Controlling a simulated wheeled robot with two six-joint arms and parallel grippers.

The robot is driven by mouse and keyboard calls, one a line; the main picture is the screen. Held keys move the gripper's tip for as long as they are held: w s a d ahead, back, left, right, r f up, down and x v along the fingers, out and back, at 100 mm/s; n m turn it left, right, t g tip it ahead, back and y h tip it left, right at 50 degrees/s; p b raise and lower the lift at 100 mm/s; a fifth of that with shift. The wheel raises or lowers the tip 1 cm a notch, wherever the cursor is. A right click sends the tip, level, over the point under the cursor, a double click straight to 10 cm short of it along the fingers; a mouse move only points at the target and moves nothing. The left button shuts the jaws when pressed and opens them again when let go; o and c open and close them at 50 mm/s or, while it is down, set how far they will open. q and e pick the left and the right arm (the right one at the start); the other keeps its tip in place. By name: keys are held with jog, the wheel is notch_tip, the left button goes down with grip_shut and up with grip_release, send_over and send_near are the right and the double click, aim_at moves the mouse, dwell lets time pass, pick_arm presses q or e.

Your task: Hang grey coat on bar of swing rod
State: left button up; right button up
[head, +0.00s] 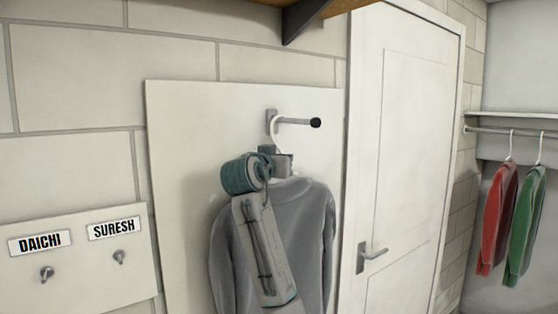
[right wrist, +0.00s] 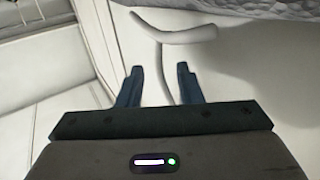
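The grey coat (head: 314,215) is on a white hanger and hangs in front of a white wall panel. The hanger's hook (head: 276,131) is at the swing rod (head: 296,121), close to its wall mount; it appears looped over the rod, but I cannot tell whether it rests on it. My right gripper (head: 275,161) is just below the hook, with my arm covering part of the coat. In the right wrist view the fingers (right wrist: 159,72) stand apart, with the white hanger's stem (right wrist: 164,62) between them and visible gaps. Grey cloth (right wrist: 240,10) shows at the top. My left gripper is out of view.
A red coat (head: 498,220) and a green coat (head: 525,225) hang on a rail at far right. Hooks labelled DAICHI (head: 39,243) and SURESH (head: 114,228) are at left. A shelf bracket (head: 302,18) is above.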

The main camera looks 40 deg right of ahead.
jog(key=shift+f, duration=0.2)
jog(key=shift+a, duration=0.15)
jog(key=b+v, duration=0.5)
jog(key=v, duration=0.5)
jog(key=shift+s+a, duration=0.2)
jog(key=shift+a, duration=0.05)
